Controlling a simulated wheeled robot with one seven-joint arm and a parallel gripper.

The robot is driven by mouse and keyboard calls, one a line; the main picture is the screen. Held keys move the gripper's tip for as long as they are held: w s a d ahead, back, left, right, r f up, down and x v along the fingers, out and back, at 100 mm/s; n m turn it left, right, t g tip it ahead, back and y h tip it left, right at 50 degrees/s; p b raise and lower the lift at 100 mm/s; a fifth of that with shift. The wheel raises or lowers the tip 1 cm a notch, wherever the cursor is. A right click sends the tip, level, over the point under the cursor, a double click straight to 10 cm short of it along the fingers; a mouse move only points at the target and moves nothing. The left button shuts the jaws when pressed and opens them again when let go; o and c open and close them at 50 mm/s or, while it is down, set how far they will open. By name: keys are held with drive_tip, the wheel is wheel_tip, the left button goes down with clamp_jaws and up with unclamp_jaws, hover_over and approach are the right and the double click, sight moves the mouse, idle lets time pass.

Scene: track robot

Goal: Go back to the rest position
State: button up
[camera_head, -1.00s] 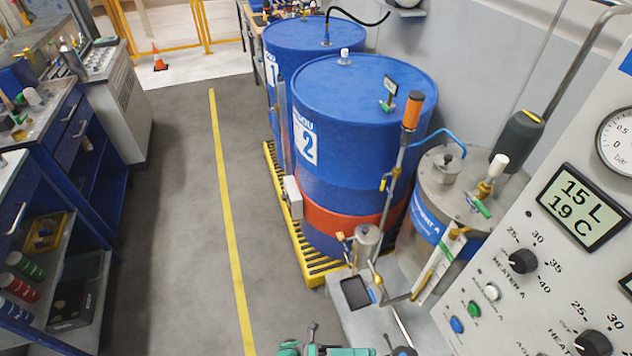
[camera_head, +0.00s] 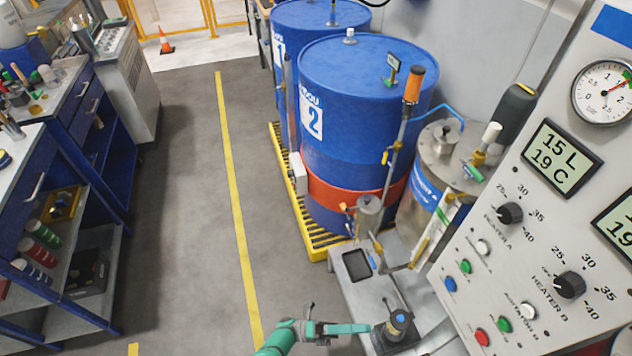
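My gripper (camera_head: 350,328) is at the bottom centre of the head view, at the end of my green arm. It points right, over the floor beside the grey platform. Its green fingers are seen from above and overlap, so I cannot tell whether they are apart. I see nothing clearly held in it. A black device with a round top (camera_head: 400,319) stands on the platform just beyond its tip. I cannot tell whether they touch.
Blue drum 2 (camera_head: 358,110) stands on a yellow pallet (camera_head: 304,205). A steel vessel (camera_head: 440,152) and a control panel (camera_head: 500,270) are at right. Blue workbenches (camera_head: 75,150) line the left. Grey floor with a yellow line (camera_head: 233,190) lies open between, with an orange cone (camera_head: 166,42) far back.

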drive_tip(key=a+r+n+t+y, duration=0.25)
drive_tip(key=a+n+t, duration=0.35)
drive_tip(key=a, duration=0.3)
drive_tip(key=a+r+n+t+y, duration=0.25)
drive_tip(key=a+n+t, duration=0.3)
drive_tip(key=a, duration=0.35)
drive_tip(key=s+r+n+t+y, duration=0.3)
drive_tip(key=s+n+y, duration=0.2)
drive_tip(key=s+n, duration=0.3)
drive_tip(key=s+r+n+t+y, duration=0.2)
drive_tip(key=s+n+t+y, duration=0.1)
drive_tip(key=s+n+y, duration=0.4)
drive_tip(key=s+d+r+n+y, duration=0.1)
drive_tip(key=d+r+n+y, duration=0.1)
drive_tip(key=r+n, duration=0.4)
drive_tip(key=s+d+r+n+y, duration=0.2)
drive_tip(key=d+r+n+y, duration=0.1)
drive_tip(key=r+n, duration=0.3)
drive_tip(key=shift+s+d+r+n+y, duration=0.3)
drive_tip(key=shift+d+r+n+y, duration=0.05)
drive_tip(key=shift+n+y, duration=0.35)
